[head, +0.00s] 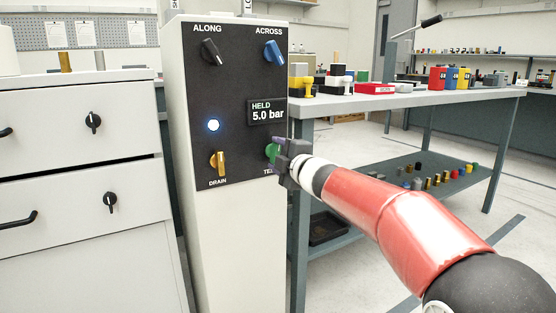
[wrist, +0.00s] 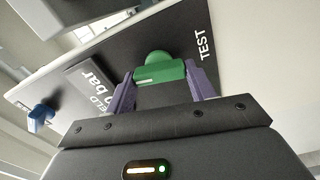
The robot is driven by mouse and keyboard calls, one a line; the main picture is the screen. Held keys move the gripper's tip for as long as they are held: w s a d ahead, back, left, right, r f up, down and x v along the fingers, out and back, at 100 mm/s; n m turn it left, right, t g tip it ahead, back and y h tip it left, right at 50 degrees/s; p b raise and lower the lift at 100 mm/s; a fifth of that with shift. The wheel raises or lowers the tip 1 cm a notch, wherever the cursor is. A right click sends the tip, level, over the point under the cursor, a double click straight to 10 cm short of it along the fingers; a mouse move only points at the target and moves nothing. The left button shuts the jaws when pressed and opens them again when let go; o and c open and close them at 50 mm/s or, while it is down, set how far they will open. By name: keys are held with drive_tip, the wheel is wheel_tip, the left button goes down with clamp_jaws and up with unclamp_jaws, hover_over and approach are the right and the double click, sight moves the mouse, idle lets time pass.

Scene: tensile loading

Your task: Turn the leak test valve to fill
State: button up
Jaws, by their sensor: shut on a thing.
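The green knob (head: 271,152) sits at the lower right of a dark panel, beside the label TEST. It also shows in the wrist view (wrist: 159,73), with a raised grip bar across its face. My gripper (head: 281,155) is shut on the green knob, one purple finger on each side of its bar. In the head view my gripper covers part of the knob and its label. The display (head: 266,111) above reads HELD 5.0 bar. No fill marking is legible.
The panel also carries a black ALONG knob (head: 210,51), a blue ACROSS knob (head: 273,52), a lit round lamp (head: 214,125) and a yellow DRAIN handle (head: 219,163). A workbench (head: 408,101) stands right behind my arm. White drawers (head: 60,189) stand at left.

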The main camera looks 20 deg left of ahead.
drive_tip(key=shift+f+n, duration=0.2)
drive_tip(key=shift+n, duration=0.5)
drive_tip(key=shift+n+b, duration=0.3)
drive_tip(key=o, duration=1)
drive_tip(key=shift+r, duration=0.1)
drive_tip(key=shift+b+v, duration=0.3)
drive_tip(key=shift+v, duration=3.65)
